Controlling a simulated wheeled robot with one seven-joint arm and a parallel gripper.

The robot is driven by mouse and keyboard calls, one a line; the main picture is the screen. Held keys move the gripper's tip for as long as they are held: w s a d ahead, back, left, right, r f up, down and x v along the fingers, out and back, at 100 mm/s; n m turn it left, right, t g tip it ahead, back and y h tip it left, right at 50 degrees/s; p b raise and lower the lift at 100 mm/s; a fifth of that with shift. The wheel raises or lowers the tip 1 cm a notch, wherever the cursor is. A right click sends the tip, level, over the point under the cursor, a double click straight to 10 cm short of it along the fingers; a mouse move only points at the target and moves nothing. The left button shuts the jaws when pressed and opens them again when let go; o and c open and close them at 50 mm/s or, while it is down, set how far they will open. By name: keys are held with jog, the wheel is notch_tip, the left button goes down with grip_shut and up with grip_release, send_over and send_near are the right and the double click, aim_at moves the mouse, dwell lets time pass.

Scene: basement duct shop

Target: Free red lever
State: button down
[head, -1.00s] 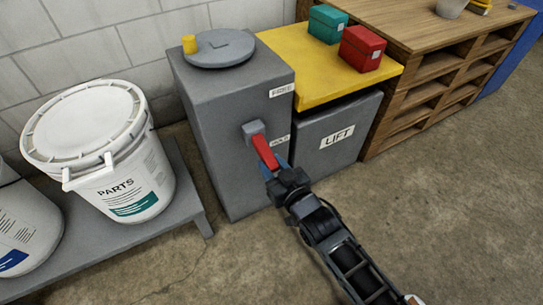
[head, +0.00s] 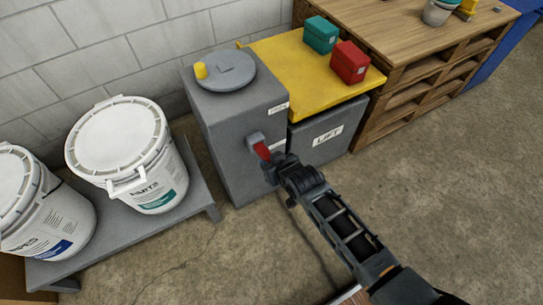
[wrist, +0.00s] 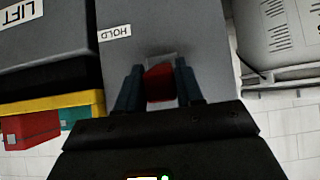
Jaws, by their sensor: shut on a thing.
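The red lever (head: 262,151) sits on a grey mount on the front of a tall grey cabinet (head: 232,150). In the head view it slants down and right from the mount. My gripper (head: 271,163) is at its lower end. In the wrist view the red lever (wrist: 159,84) lies between the two fingers of my gripper (wrist: 157,88), which are shut on it. A HOLD label (wrist: 115,32) shows beside it in the wrist view. An upper label (head: 278,108), blurred, shows above the lever in the head view. My gripper and arm hide the area just below the lever.
A LIFT box (head: 329,135) under a yellow top (head: 285,65) adjoins the cabinet on the right. Teal (head: 320,34) and red (head: 350,62) boxes stand on it. White buckets (head: 130,155) stand on a low grey bench at left. Floor in front is clear.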

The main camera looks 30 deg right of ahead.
jog(key=shift+w+r+g+p, duration=0.3)
jog(key=shift+r+g+p, duration=0.6)
jog(key=shift+p, duration=0.6)
jog(key=c, duration=0.8)
grip_release()
jog(key=p+v, duration=0.1)
jog(key=v, duration=0.6)
jog(key=shift+s+r, duration=0.15)
jog(key=shift+r, duration=0.15)
